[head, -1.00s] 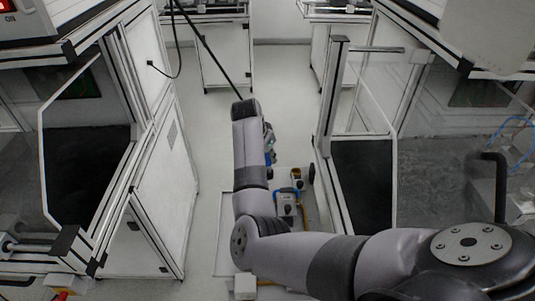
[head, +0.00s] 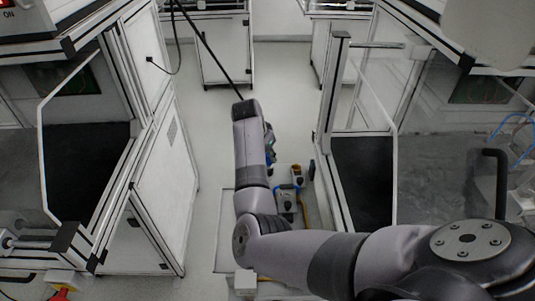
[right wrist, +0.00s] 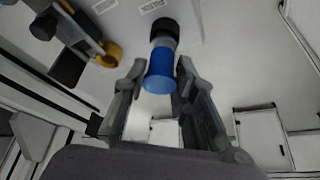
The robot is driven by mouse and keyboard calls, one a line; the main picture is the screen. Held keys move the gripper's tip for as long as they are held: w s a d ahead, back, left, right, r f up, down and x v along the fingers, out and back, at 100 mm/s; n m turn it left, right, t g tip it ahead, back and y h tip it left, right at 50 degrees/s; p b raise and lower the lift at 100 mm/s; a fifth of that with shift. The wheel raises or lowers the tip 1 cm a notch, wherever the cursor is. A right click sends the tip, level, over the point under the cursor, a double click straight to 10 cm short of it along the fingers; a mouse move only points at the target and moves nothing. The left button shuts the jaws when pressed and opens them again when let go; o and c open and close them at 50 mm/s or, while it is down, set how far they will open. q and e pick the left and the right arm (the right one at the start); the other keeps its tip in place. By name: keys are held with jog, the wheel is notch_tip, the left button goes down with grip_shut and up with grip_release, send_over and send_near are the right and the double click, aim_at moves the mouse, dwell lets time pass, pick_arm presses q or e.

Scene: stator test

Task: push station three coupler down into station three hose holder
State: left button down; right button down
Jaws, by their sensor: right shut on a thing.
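The blue coupler (right wrist: 160,72) shows between the fingers of my right gripper (right wrist: 152,98) in the right wrist view. Its round blue end faces the camera, and a grey neck runs up to a black end (right wrist: 164,28). The gripper is shut on it. In the head view the right gripper (head: 270,146) is mostly hidden behind my right arm, with a little blue at its side. I cannot make out the hose holder, nor tell which piece at the top of the wrist view is part of a station. My left gripper is out of view.
A yellow-and-dark part (right wrist: 112,54) is at upper left in the wrist view. White framed cabinets (head: 165,175) and a workstation with dark panel (head: 365,180) flank a clear aisle floor (head: 285,85).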

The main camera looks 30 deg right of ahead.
jog(key=shift+f, duration=0.3)
jog(key=c, duration=1.2)
grip_release()
jog(key=v, duration=1.2)
jog(key=shift+s, duration=0.1)
